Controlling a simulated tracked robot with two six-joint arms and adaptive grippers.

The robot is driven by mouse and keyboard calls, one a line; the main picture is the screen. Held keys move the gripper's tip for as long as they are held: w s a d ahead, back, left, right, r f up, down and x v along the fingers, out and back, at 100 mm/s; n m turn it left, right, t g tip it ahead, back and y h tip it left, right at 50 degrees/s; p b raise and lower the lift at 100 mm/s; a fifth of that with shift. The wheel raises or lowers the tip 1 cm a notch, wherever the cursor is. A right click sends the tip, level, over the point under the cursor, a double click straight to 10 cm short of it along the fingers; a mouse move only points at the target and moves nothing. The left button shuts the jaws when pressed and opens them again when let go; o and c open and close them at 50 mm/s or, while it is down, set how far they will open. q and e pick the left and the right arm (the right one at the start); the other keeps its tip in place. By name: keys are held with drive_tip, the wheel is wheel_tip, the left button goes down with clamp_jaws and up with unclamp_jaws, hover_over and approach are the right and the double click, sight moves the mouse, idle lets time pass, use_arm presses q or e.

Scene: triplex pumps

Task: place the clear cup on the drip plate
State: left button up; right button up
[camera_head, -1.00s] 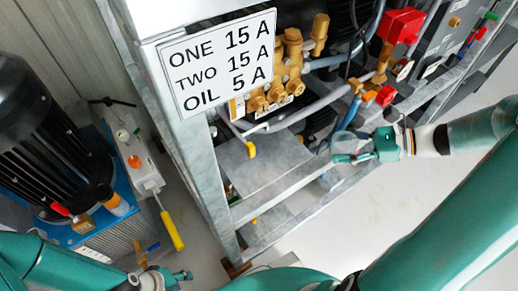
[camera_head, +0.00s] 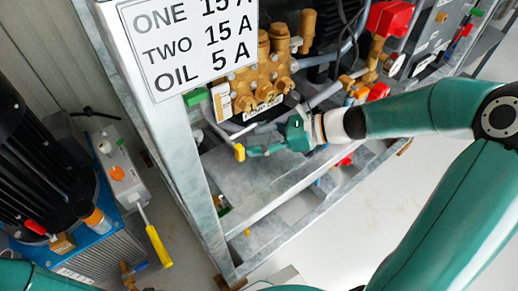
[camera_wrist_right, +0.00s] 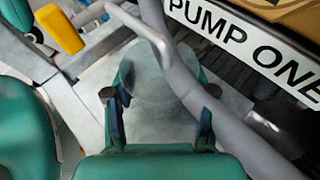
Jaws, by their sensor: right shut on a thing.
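My right gripper (camera_head: 262,138) is shut on the clear cup (camera_wrist_right: 158,82), which shows as a faint see-through round shape between the two fingers in the wrist view. In the head view the cup is too faint to make out. The drip plate looks to be the grey metal plate (camera_head: 245,178) inside the frame, below the brass pump. The gripper and cup are over the back part of this plate. I cannot tell the gap between cup and plate. My left gripper is out of view.
A yellow handle (camera_head: 240,152) is close left of the right gripper. A grey pipe (camera_wrist_right: 245,140) passes close to the cup, below the "PUMP ONE" label (camera_wrist_right: 250,30). The brass pump (camera_head: 265,75) and frame post (camera_head: 175,150) bound the space. The plate's front is clear.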

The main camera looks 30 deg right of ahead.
wheel_tip(320, 180, down, 3)
drive_tip(key=shift+f+b, duration=0.15)
drive_tip(key=shift+b, duration=0.55)
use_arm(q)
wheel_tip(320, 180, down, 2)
use_arm(e)
drive_tip(key=o, duration=0.6)
drive_tip(key=shift+f, duration=0.1)
drive_tip(key=shift+c, duration=0.2)
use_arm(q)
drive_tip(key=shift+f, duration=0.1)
use_arm(e)
drive_tip(key=o, duration=0.5)
drive_tip(key=shift+c, duration=0.2)
